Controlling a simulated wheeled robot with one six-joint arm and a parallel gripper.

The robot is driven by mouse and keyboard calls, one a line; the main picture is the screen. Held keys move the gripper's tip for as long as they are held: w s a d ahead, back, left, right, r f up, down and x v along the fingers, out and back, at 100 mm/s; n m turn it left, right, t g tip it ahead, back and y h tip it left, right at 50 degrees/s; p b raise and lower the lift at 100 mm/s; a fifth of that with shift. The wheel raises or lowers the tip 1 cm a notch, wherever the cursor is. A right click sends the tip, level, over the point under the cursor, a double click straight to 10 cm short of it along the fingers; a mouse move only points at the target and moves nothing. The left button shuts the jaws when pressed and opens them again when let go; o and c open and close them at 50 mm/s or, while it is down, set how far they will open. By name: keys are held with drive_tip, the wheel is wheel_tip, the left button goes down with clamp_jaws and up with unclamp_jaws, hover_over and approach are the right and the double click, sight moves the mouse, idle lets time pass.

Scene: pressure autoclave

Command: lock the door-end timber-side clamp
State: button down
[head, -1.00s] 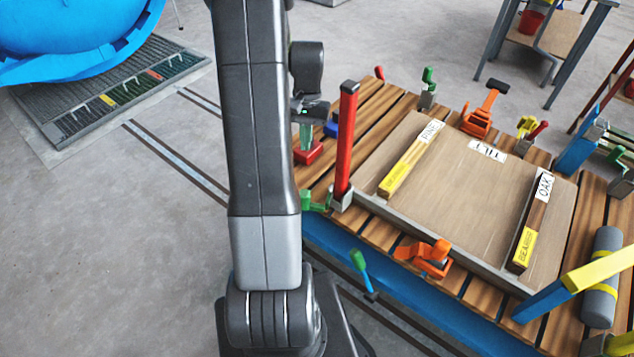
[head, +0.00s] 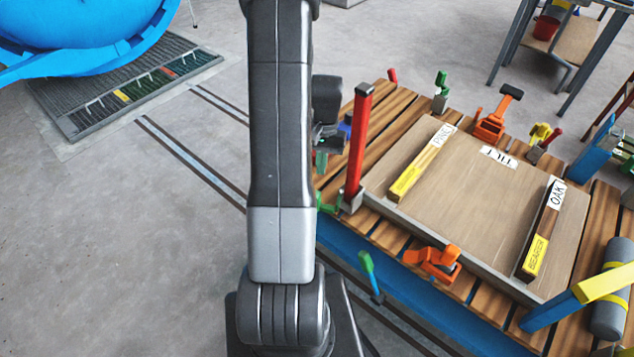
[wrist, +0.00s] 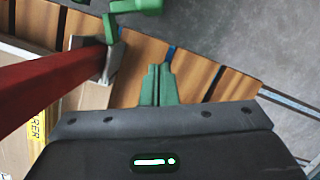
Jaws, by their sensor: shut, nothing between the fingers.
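A tall red lever (head: 357,135) stands upright in a grey bracket (head: 351,203) at the cart's left corner. It crosses the left of the wrist view (wrist: 45,88), its bracket (wrist: 112,60) beside my fingers. A green handle (head: 328,205) sits by that bracket; a green part also shows in the wrist view (wrist: 135,8). Orange clamps sit at the near edge (head: 436,262) and far edge (head: 492,122). I cannot tell which clamp is the named one. My gripper (wrist: 158,85) is shut and empty above the slats, right of the bracket, apart from the lever. My arm mostly hides it in the head view.
The slatted cart carries a board (head: 470,205) with pine and oak bearers. A green-handled lever (head: 369,272) projects from its near side. The floor between is clear apart from rails.

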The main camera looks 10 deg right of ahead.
sight(320, 192)
drive_tip(key=shift+s+a+f+p, duration=0.15)
drive_tip(key=shift+s+a+f, duration=0.25)
drive_tip(key=shift+s, duration=0.3)
drive_tip(key=shift+s+a+f+p, duration=0.15)
drive_tip(key=shift+s+a+f, duration=0.2)
drive_tip(key=shift+s+f, duration=0.25)
drive_tip(key=shift+s+a+f+p, duration=0.15)
drive_tip(key=shift+s+a+f, duration=0.2)
drive_tip(key=shift+s, duration=0.45)
drive_tip(key=shift+s+a+n+b, duration=0.1)
drive_tip(key=shift+s+n+b, duration=0.35)
drive_tip(key=shift+n, duration=0.35)
drive_tip(key=n, duration=0.1)
drive_tip(key=s+n+h+b, duration=0.1)
drive_tip(key=n, duration=0.1)
drive_tip(key=s+n+b, duration=0.1)
drive_tip(key=n, duration=0.1)
drive_tip(key=shift+s+f+h, duration=0.1)
drive_tip(key=shift+s+h, duration=0.15)
drive_tip(key=shift+h, duration=0.05)
drive_tip(key=n, duration=0.1)
drive_tip(key=s+d+n+b, duration=0.1)
drive_tip(key=n, duration=0.1)
drive_tip(key=shift+s+h, duration=0.15)
drive_tip(key=shift+h, duration=0.15)
drive_tip(key=shift+s+d+n+h+b, duration=0.3)
drive_tip(key=shift+s+d+n+b, duration=0.3)
drive_tip(key=shift+n, duration=0.6)
drive_tip(key=shift+s, duration=0.1)
